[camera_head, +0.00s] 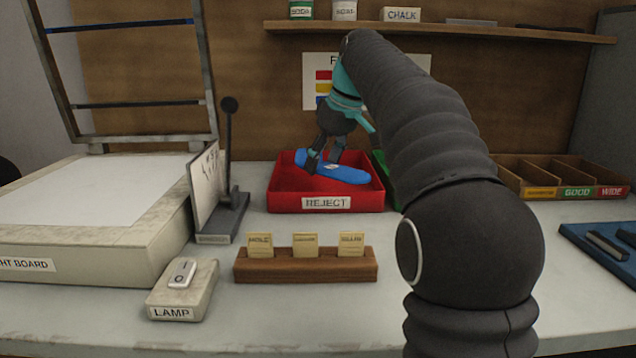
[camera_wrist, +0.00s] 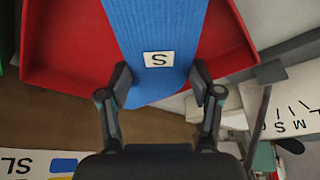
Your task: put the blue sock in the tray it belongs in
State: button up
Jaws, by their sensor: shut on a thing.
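The blue sock (camera_head: 338,173) is ribbed and carries a white label with an "S", which shows in the wrist view (camera_wrist: 156,58). My gripper (camera_head: 322,164) is shut on the sock near one end, with a finger at each side of it. The sock is over the red tray (camera_head: 328,203) marked "REJECT", within its outline in the head view. I cannot tell whether the sock touches the tray floor. The tray's red walls (camera_wrist: 70,75) also show around the sock in the wrist view.
A green container (camera_head: 382,178) stands right of the red tray, partly behind my arm. A wooden box with sections marked "GOOD" and "WIDE" (camera_head: 578,192) is at the right. A wooden card holder (camera_head: 305,266), lamp switch (camera_head: 182,290) and upright card stand (camera_head: 206,195) are nearer.

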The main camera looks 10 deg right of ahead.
aim_at(335, 167)
jog(key=shift+w+a+f, duration=0.4)
jog(key=shift+w+f, duration=0.1)
jog(key=shift+w, duration=0.2)
jog(key=shift+w+f, duration=0.1)
jog(key=shift+f, duration=0.15)
jog(key=shift+f+b, duration=0.75)
jog(key=shift+f, duration=1.05)
jog(key=shift+f, duration=0.1)
jog(key=o, duration=1)
jog(key=p+v, duration=0.3)
jog(key=v, duration=0.9)
jog(key=shift+a, duration=0.15)
